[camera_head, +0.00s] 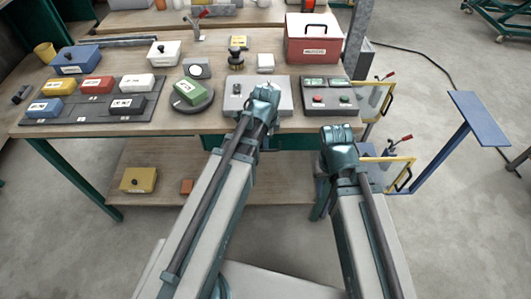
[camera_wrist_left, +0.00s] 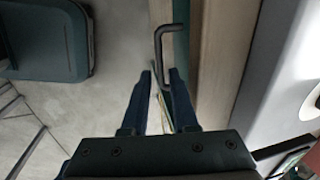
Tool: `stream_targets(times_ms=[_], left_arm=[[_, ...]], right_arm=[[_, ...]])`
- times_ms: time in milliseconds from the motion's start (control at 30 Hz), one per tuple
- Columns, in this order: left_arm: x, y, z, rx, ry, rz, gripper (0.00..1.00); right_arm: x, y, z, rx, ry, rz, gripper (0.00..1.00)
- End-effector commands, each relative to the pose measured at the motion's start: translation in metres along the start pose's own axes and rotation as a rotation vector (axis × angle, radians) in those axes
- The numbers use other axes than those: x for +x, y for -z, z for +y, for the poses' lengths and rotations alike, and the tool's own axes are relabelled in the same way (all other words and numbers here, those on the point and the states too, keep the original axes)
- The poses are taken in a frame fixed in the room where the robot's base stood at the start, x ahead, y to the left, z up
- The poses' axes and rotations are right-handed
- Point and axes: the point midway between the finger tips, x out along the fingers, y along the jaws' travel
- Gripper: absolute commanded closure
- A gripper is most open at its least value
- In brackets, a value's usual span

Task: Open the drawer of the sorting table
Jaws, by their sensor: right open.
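The sorting table (camera_head: 215,121) has a wooden top. A strip of dark green drawer front (camera_head: 292,142) shows under its front edge, partly hidden by my arm. In the left wrist view a dark, bent bar handle (camera_wrist_left: 158,50) stands out from the green front (camera_wrist_left: 182,50). My left gripper (camera_wrist_left: 160,72) is open, its fingertips apart, with the lower end of the handle appearing between them; I cannot tell if they touch. In the head view my left wrist (camera_head: 264,98) hides those fingers. My right gripper (camera_head: 338,134) is open in front of the table's right end, apart from it.
The tabletop holds several coloured boxes on a dark mat (camera_head: 60,114), a grey control box (camera_head: 285,96) and a red toolbox (camera_head: 313,45). A lower shelf (camera_head: 200,188) carries a yellow box (camera_head: 139,179). A blue stand (camera_head: 480,118) is at right, with open floor around it.

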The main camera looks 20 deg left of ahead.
Motion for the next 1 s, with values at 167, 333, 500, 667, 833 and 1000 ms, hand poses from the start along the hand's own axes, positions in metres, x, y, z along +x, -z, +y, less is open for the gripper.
stream_targets(times_ms=[167, 333, 500, 667, 833, 1000], left_arm=[[0.032, 0.000, 0.001, 0.000, 0.000, 0.000, 0.73], [0.046, 0.000, 0.000, -0.001, 0.000, 0.000, 0.73], [0.048, 0.000, 0.000, -0.001, 0.000, 0.000, 0.73], [0.047, 0.000, 0.000, -0.001, 0.000, 0.000, 0.73], [0.047, 0.000, 0.000, -0.001, 0.000, 0.000, 1.00], [0.047, 0.000, 0.000, -0.001, 0.000, 0.000, 1.00]], right_arm=[[0.032, 0.002, -0.003, 0.000, 0.000, 0.000, 0.55], [0.045, 0.003, -0.004, 0.000, 0.000, 0.000, 0.55], [0.047, 0.003, -0.004, 0.000, 0.000, 0.000, 0.55], [0.046, 0.003, -0.004, 0.000, 0.000, 0.000, 0.55], [0.046, 0.003, -0.004, 0.000, 0.000, 0.000, 0.55], [0.046, 0.003, -0.004, 0.000, 0.000, 0.000, 0.55]])
